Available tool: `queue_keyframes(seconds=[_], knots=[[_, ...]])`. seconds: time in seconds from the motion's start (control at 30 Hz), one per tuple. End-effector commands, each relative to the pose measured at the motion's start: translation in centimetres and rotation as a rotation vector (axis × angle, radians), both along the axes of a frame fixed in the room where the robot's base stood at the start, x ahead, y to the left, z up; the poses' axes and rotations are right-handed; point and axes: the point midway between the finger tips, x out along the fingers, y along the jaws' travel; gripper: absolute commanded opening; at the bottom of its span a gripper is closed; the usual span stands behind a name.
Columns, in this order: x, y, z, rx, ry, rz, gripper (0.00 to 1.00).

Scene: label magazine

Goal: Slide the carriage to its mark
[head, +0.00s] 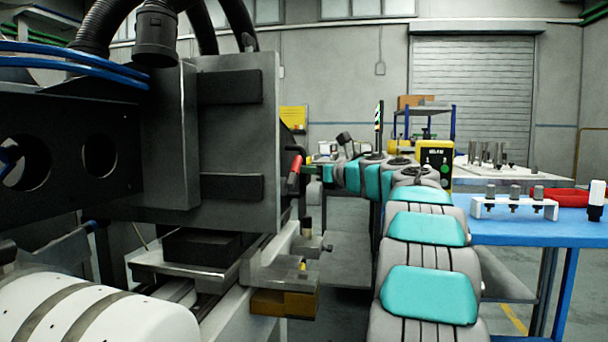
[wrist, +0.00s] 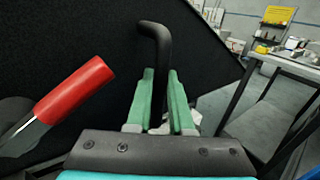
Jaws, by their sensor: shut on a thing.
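The carriage appears to be the big grey block (head: 235,140) on a rail at the left of the head view. In the wrist view, a dark panel (wrist: 70,35) carries a bent black handle (wrist: 153,32). My gripper (wrist: 161,78) has its green fingers on both sides of the handle's upright part and is shut on it. A red-handled lever (wrist: 72,90) slants beside it on the left; its red grip also shows in the head view (head: 295,170). My fingers are not clear in the head view. I cannot make out the mark with certainty.
A metal ledge with a small yellow tip (head: 302,265) and a brass-coloured block (head: 283,303) sit low by the rail. A blue table (head: 530,232) on the right holds a white rack (head: 513,208) and a red tray (head: 562,197). Bare floor shows between.

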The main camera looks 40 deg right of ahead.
Motion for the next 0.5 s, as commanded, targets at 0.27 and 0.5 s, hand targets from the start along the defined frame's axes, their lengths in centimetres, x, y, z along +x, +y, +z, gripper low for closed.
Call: queue_keyframes(seconds=[0.27,0.5], knots=[[0.17,0.22,0.08,-0.001,0.001,0.004,0.29],[0.13,0.17,0.09,-0.001,0.001,0.003,0.5]])
